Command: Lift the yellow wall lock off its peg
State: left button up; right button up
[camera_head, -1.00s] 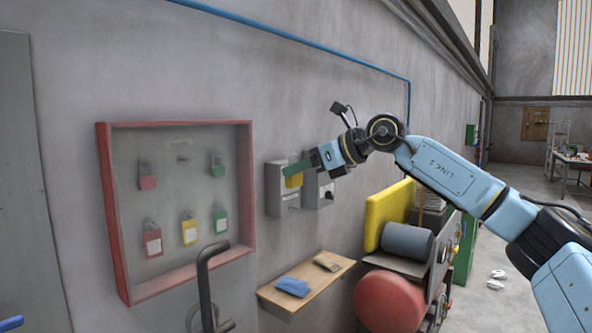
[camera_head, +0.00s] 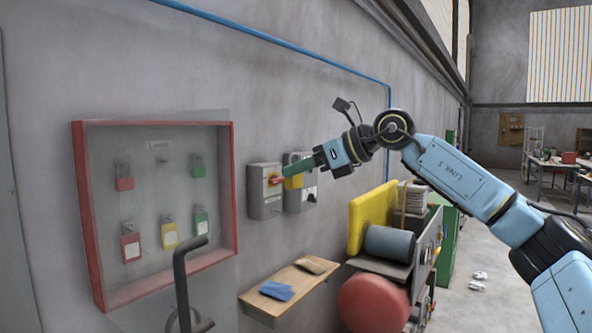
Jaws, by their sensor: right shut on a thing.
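My right gripper (camera_head: 290,174), with green fingers, reaches in from the right in front of two grey wall boxes. It is shut on a small yellow lock (camera_head: 293,183), which shows just below the fingertips and is partly hidden by them. The lock is beside a red handle on a yellow plate (camera_head: 273,179) on the left box (camera_head: 263,203). Whether the lock touches the box or a peg cannot be told. Another yellow lock (camera_head: 169,236) hangs in the red-framed cabinet (camera_head: 77,210) at left. My left gripper is not in view.
The cabinet also holds red and green locks. A wooden shelf (camera_head: 300,284) with a blue cloth (camera_head: 276,291) juts out below the boxes. A machine with a yellow panel (camera_head: 372,219) and red roller (camera_head: 371,303) stands to the right. A dark curved bar (camera_head: 180,280) rises in front.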

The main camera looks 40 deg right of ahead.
jog(key=shift+s+d+b, duration=0.2)
jog(key=shift+s, duration=0.4)
jog(key=shift+s+d+b, duration=0.15)
jog(key=shift+s+b, duration=0.05)
jog(key=shift+s, duration=0.35)
